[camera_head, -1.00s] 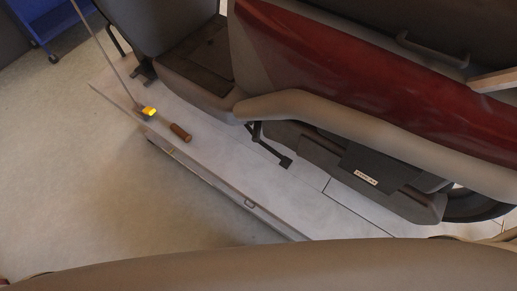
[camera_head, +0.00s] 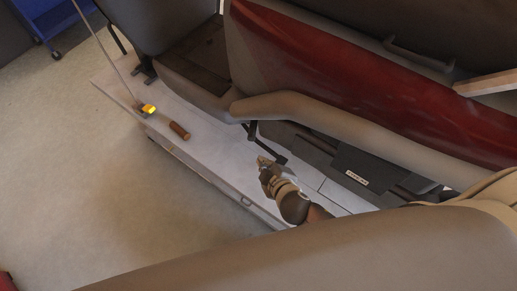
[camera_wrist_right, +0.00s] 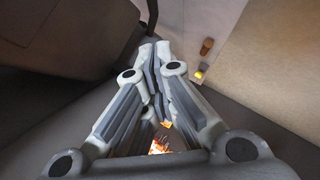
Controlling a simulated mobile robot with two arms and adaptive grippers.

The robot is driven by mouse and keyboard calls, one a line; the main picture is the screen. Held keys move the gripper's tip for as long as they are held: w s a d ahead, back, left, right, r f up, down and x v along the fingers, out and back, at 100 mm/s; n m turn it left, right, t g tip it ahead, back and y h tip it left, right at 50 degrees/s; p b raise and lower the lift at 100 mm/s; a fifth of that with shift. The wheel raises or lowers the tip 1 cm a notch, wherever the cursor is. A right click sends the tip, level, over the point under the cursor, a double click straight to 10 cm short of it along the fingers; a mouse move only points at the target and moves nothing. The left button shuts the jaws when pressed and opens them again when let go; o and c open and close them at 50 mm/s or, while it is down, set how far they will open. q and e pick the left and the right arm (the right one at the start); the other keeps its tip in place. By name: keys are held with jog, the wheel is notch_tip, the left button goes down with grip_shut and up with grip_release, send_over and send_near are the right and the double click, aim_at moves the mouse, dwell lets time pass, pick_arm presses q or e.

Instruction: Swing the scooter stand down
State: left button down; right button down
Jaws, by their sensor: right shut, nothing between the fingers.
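The scooter (camera_head: 340,85), red and grey, stands over a pale lift platform (camera_head: 215,155). Its black stand (camera_head: 266,146) slopes from under the body, with a flat foot at the lower right end, low over the platform. My right gripper (camera_head: 262,163) is beside the stand's lower part, just on its near side; I cannot tell whether they touch. The wrist view shows my right fingers (camera_wrist_right: 157,50) closed together and empty. A dark rod beyond the fingertips there may be the stand. My left gripper is in neither view.
A brown-handled object (camera_head: 179,130) and a yellow piece (camera_head: 149,109) lie on the platform at left. A thin pole (camera_head: 103,48) rises near them. A blue cart (camera_head: 55,25) is at the upper left. Floor at left is clear.

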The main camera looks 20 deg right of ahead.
jog(key=shift+w, duration=0.15)
jog(key=s+d+f+x, duration=0.1)
jog(key=d+x, duration=0.1)
jog(key=x, duration=1)
jog(key=shift+w+f+b, duration=0.25)
jog(key=shift+f+b, duration=0.05)
jog(key=shift+f, duration=0.15)
jog(key=shift+d, duration=0.1)
jog(key=w+d+f+t+y+b, duration=0.1)
jog(key=d+f+b, duration=0.3)
jog(key=f+b, duration=0.5)
jog(key=shift+b+x, duration=0.55)
jog(key=shift+x, duration=0.25)
jog(key=shift+d+r, duration=0.1)
jog(key=shift+r, duration=0.1)
